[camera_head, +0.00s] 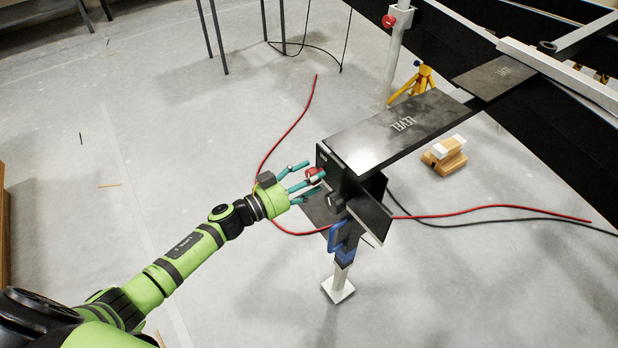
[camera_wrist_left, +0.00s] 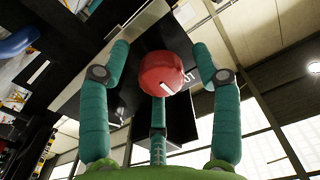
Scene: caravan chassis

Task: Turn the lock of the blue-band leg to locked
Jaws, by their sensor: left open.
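The blue-band leg (camera_head: 346,254) stands upright under the chassis corner, with a pale square foot on the floor. A red round knob (camera_head: 313,174) sits on the dark box above the leg. In the left wrist view the red knob (camera_wrist_left: 160,78) shows a white mark, and part of a word ending in "UT" is on the dark plate beside it. My left gripper (camera_head: 316,178) is open, its teal fingers spread around the knob. Contact cannot be told. My right gripper is not in view.
A dark plate marked "LEVEL" (camera_head: 400,128) lies on top of the chassis. A blue handle (camera_head: 338,238) is on the leg. Red and black cables (camera_head: 480,209) lie on the floor. A yellow stand (camera_head: 424,79) and wooden blocks (camera_head: 446,160) stand behind. The left floor is mostly clear.

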